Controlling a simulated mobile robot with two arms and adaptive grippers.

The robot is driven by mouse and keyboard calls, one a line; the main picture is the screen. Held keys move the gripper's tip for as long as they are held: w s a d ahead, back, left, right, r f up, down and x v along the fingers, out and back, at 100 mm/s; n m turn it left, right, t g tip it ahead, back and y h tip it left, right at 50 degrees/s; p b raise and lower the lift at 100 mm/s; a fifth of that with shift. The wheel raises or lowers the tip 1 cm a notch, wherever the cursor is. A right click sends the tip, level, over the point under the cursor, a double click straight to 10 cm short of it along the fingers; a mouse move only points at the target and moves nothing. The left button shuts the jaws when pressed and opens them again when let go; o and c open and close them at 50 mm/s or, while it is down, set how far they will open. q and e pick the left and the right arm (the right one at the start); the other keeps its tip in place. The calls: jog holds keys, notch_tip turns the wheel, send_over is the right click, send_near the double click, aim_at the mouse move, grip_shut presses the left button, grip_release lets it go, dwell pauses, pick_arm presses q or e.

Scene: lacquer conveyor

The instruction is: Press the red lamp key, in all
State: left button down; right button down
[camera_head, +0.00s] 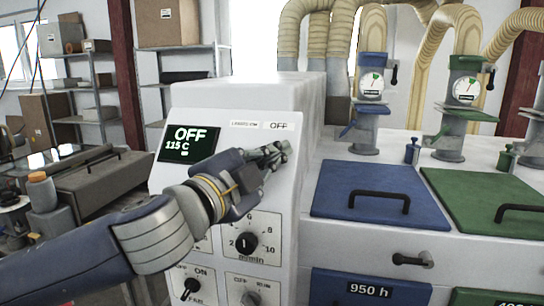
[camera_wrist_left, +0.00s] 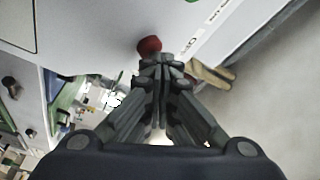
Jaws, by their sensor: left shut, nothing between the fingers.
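The red lamp key (camera_wrist_left: 149,45) is a small dark red round button on the white panel. In the left wrist view it lies just beyond and slightly left of the fingertips of my left gripper (camera_wrist_left: 163,64). The fingers are shut with nothing between them; I cannot tell if they touch the key. In the head view my left gripper (camera_head: 279,152) reaches across the upper panel of the white control cabinet (camera_head: 212,101), and the key is hidden there. A display (camera_head: 190,143) reads OFF and 115 C. My right gripper is not in view.
Below my left gripper are a numbered dial (camera_head: 246,243) and smaller knobs (camera_head: 190,288). To the right, a blue lid (camera_head: 340,190) and a green lid (camera_head: 470,190) with black handles cover a white counter. Ribbed hoses hang behind. Shelves stand at the left.

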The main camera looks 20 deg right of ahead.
pick_arm(q)
jog(key=shift+s+a+r, duration=0.4)
jog(key=shift+s, duration=0.05)
jog(key=s+a+r+p, duration=0.2)
jog(key=s+r, duration=0.1)
jog(key=shift+s, duration=0.15)
dwell(0.4)
dwell(0.6)
